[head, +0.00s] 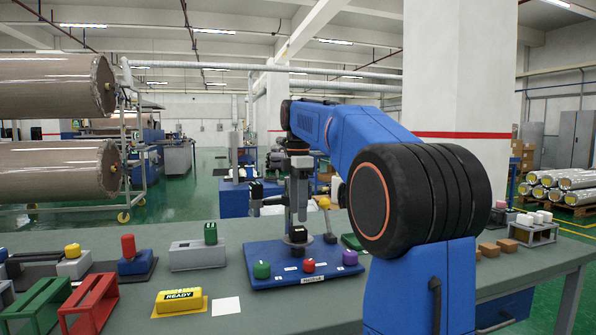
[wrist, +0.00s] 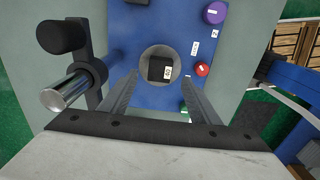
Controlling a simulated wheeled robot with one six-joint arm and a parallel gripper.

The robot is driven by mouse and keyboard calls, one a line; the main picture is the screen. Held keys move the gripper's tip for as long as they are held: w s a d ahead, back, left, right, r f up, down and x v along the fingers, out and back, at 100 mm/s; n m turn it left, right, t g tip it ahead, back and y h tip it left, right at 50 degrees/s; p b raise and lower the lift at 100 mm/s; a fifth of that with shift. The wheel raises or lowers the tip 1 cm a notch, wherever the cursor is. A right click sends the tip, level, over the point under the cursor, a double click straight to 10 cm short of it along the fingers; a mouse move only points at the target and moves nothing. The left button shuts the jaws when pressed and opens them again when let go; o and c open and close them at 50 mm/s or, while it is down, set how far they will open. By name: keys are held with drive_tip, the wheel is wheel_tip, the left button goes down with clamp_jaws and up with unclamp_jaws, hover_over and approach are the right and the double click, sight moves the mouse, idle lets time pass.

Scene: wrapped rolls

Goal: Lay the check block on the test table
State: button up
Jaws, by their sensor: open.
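A small black block (wrist: 160,68) with a pale label, which I take for the check block, sits on a round grey plate (wrist: 146,55), apparently the test table, set in a blue base (wrist: 125,18). In the head view the black block (head: 299,233) also shows on the blue base (head: 262,253). My gripper (wrist: 160,76) is open above the block, with one finger to each side; I cannot tell whether either touches it. In the head view my arm reaches over the bench and its lower end is hard to tell from the stand.
Purple (head: 350,257), red (head: 309,265) and green (head: 262,269) knobs stand on the base. A black knob and chrome cylinder (wrist: 66,93) rise close to my left finger. A yellow READY block (head: 180,300) and a white card (head: 226,306) lie in front.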

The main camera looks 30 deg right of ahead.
wheel_tip(320, 180, up, 13)
drive_tip(key=shift+f, duration=0.2)
drive_tip(key=shift+s, duration=0.1)
idle(0.5)
